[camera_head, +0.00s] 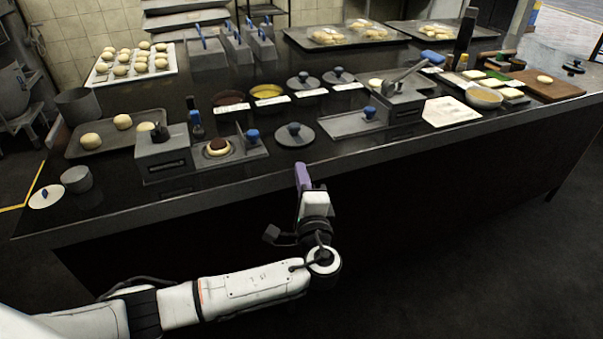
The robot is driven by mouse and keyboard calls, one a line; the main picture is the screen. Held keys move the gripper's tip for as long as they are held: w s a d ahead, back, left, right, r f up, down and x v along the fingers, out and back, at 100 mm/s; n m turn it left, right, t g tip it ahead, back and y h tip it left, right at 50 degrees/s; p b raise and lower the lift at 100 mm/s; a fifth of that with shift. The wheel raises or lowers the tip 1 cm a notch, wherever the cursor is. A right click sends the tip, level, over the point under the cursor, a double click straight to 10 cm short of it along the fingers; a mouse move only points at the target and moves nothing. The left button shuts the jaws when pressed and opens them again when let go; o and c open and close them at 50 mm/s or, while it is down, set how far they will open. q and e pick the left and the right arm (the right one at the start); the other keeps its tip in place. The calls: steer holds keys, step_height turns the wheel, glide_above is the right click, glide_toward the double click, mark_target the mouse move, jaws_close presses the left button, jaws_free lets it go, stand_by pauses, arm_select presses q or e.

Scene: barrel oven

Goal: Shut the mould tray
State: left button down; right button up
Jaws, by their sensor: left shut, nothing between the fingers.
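A grey box-shaped oven (164,154) stands at the front left of the counter. A flat mould tray (250,152) sticks out from its right side, with a blue knob and a round bun (217,147) with a dark top in its mould. A second grey oven (403,104) stands to the right, with an empty-looking tray (345,125) with a blue knob drawn out to its left. My left gripper (302,175), with purple fingers, is shut and empty at the counter's front edge, right of and nearer than the first tray. My right gripper is out of view.
A round grey lid (295,134) with a blue knob lies between the two trays. Dough balls lie on a dark tray (88,150) at left and a white tray (104,72) behind. Bowls of filling (267,90) stand mid-counter. The front strip of counter is mostly clear.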

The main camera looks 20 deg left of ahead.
arm_select(q)
steer(key=s+d+b, duration=0.2)
steer(key=s+d, duration=0.2)
steer(key=d, duration=0.6)
steer(key=shift+s+d, duration=0.35)
steer(key=shift+d, duration=0.05)
